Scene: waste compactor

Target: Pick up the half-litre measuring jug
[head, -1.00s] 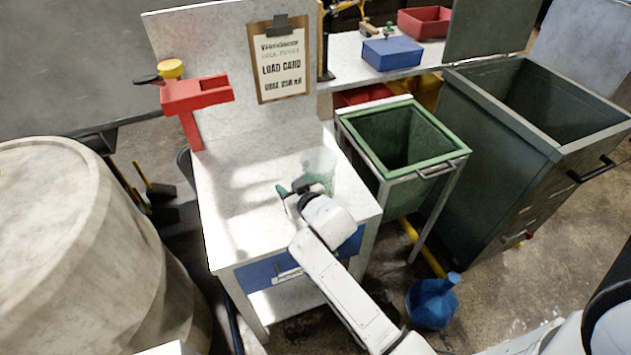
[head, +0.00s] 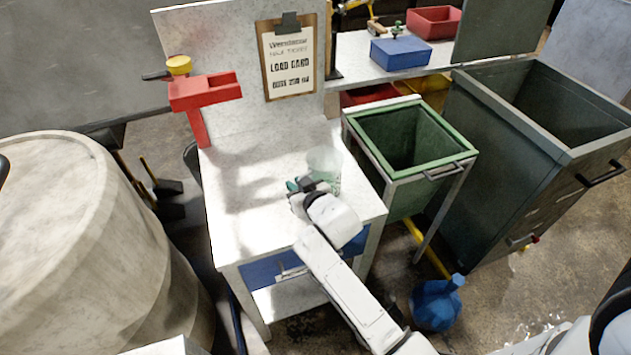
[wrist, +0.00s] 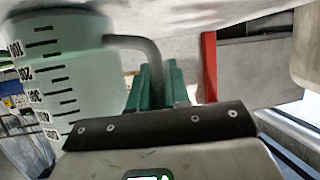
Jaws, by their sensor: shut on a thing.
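The measuring jug (head: 325,163) is clear, pale green and upright on the white bench top, near its right edge. In the wrist view, which is upside down, the jug (wrist: 65,60) fills the left side with dark graduation lines and numbers. Its grey handle (wrist: 137,46) reaches to my green fingers. My gripper (wrist: 157,85) is shut on the handle; it also shows in the head view (head: 302,185), just left of the jug. The exact finger contact is partly hidden. I cannot see a gap under the jug.
The white bench (head: 235,225) is otherwise clear on top. A load card (head: 288,62) hangs on its back panel, with a red bracket (head: 205,92) at left. A green bin (head: 410,150) stands close on the right. A blue container (head: 436,303) is on the floor.

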